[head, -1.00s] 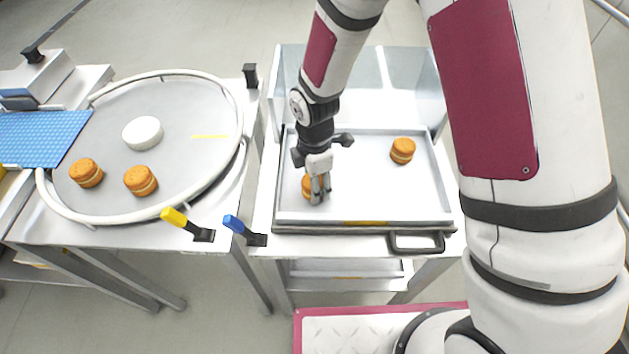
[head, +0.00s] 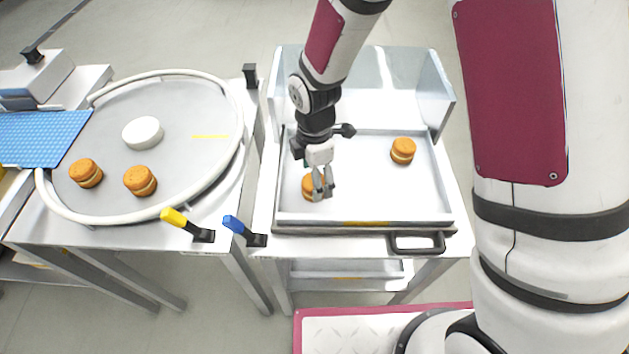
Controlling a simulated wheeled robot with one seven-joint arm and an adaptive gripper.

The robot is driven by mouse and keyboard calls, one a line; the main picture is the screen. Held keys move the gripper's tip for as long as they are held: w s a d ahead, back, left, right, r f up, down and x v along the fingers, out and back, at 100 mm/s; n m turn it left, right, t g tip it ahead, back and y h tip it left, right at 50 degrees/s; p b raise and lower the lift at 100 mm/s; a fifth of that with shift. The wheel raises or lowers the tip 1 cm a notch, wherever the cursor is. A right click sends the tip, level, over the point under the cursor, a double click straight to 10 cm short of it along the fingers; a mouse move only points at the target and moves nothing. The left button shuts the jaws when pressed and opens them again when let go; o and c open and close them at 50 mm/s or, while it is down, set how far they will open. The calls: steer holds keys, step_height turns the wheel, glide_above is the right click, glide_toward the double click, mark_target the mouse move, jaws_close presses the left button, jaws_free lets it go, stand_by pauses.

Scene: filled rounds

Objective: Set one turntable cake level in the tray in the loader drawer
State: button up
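The tray (head: 365,190) sits in the loader drawer (head: 300,228), which has a black handle at its front. One orange-brown cake with a pale filling (head: 308,190) is in the tray's front left and looks level. My gripper (head: 323,188) is just above and to the right of this cake, its fingers partly in front of it. The fingers show a gap with nothing seen between them. A second cake (head: 402,151) stands at the tray's right. Two more cakes (head: 86,173) (head: 140,181) stand on the grey turntable (head: 190,165) at left.
A white round block (head: 142,133) is on the turntable, which has a raised pale rim. A blue mat (head: 40,138) lies far left. The tray's middle is clear.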

steer(key=s+d+r+m+t, duration=0.1)
steer(key=d+r+m, duration=0.15)
steer(key=r, duration=0.55)
steer(key=d+r+m, duration=0.2)
steer(key=d+r, duration=0.1)
steer(key=r, duration=0.6)
steer(key=s+d+r+m+t, duration=0.4)
steer(key=s+d+r+m, duration=0.8)
steer(key=s+m, duration=0.4)
steer(key=shift+s+d+r+m, duration=0.2)
steer(key=shift+d+r+m, duration=0.2)
steer(key=shift+r+m, duration=0.45)
